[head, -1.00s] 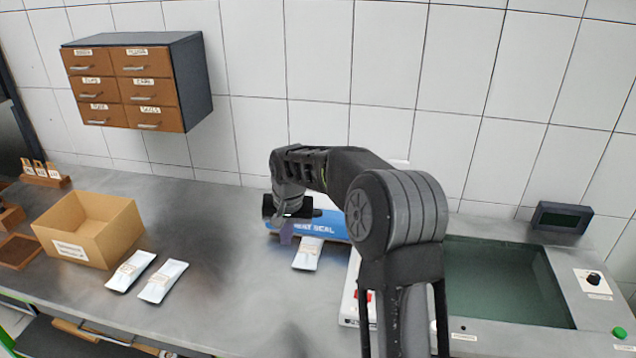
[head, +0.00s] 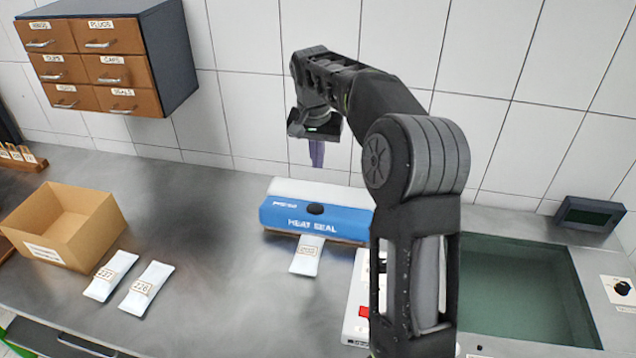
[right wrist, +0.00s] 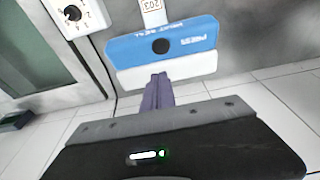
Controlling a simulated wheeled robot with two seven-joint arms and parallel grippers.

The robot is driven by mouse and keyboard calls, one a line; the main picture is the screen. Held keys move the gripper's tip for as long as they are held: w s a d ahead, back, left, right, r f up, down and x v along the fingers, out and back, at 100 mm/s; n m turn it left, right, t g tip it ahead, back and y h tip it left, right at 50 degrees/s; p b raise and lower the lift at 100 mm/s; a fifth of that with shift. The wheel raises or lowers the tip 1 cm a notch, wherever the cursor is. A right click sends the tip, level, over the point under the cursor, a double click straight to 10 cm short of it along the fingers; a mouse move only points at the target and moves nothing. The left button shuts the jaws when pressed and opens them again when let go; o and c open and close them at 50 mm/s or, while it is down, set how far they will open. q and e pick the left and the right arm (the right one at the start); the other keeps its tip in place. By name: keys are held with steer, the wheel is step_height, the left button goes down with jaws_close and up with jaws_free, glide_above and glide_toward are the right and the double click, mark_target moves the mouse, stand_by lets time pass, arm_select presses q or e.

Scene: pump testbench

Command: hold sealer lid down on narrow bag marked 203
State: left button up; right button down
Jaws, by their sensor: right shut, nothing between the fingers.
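The heat sealer (head: 320,207) has a blue front marked HEAT SEAL, a white top and a black round knob. It stands on the steel bench near the wall. The narrow bag marked 203 (head: 307,255) lies with its far end at the sealer's front edge; whether the lid is fully down on it I cannot tell. In the right wrist view the sealer (right wrist: 162,46) and the bag's 203 label (right wrist: 151,6) show. My right gripper (head: 317,163) is shut and empty, above and behind the sealer's top, apart from it; its fingers also show in the wrist view (right wrist: 158,80). My left gripper is not in view.
Two bags, marked 227 (head: 110,276) and 226 (head: 147,289), lie left of the sealer beside an open cardboard box (head: 62,226). A white unit with a red switch (head: 357,312) stands right of bag 203. A sunken tank (head: 520,290) is at the right.

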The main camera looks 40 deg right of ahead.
glide_above(319, 207)
step_height(319, 207, down, 9)
steer(key=shift+d+f, duration=0.1)
steer(key=shift+f, duration=0.05)
arm_select(q)
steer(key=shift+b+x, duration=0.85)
steer(key=shift+b, duration=0.05)
arm_select(e)
steer(key=shift+s+a+f, duration=0.1)
steer(key=shift+a+f, duration=0.1)
steer(key=shift+f, duration=0.9)
steer(key=shift+a+f, duration=0.15)
steer(key=shift+f, duration=0.9)
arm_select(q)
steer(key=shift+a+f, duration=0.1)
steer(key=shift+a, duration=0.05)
